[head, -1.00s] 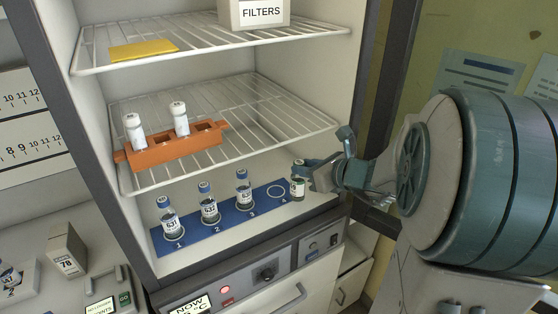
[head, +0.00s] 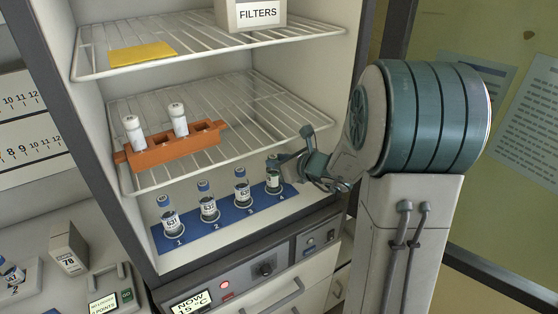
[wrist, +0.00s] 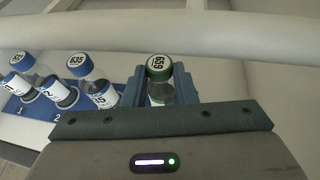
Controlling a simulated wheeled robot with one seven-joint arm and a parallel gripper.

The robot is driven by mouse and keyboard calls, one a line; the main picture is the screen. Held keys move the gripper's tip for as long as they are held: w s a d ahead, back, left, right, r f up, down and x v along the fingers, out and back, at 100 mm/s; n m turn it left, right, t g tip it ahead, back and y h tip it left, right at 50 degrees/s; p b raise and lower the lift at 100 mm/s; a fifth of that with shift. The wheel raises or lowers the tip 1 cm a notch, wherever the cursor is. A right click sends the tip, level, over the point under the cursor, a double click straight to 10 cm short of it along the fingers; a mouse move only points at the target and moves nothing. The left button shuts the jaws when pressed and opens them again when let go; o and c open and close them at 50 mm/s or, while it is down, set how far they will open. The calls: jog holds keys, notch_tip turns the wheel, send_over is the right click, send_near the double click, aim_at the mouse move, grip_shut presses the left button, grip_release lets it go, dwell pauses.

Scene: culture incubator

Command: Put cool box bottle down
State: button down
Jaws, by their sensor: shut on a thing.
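My gripper (head: 290,166) is shut on a small vial with a dark green cap (head: 272,161). It holds the vial upright over the circle marked 4 at the right end of the blue mat (head: 190,235). I cannot tell whether the vial's base touches the mat. In the wrist view the vial's green cap (wrist: 158,68) reads 659 and sits between the two blue-grey jaws. Three blue-capped vials stand on circles 1 (head: 169,219), 2 (head: 208,206) and 3 (head: 242,189).
Above is a wire shelf (head: 245,130) with an orange rack (head: 170,152) holding two white-capped vials. The top shelf carries a yellow pad (head: 142,54) and a FILTERS box (head: 255,14). The incubator's control panel (head: 265,270) lies below the mat.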

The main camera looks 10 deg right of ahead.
jog(key=shift+f, duration=0.2)
jog(key=c, duration=1.2)
grip_release()
jog(key=shift+o, duration=0.2)
jog(key=shift+r, duration=0.1)
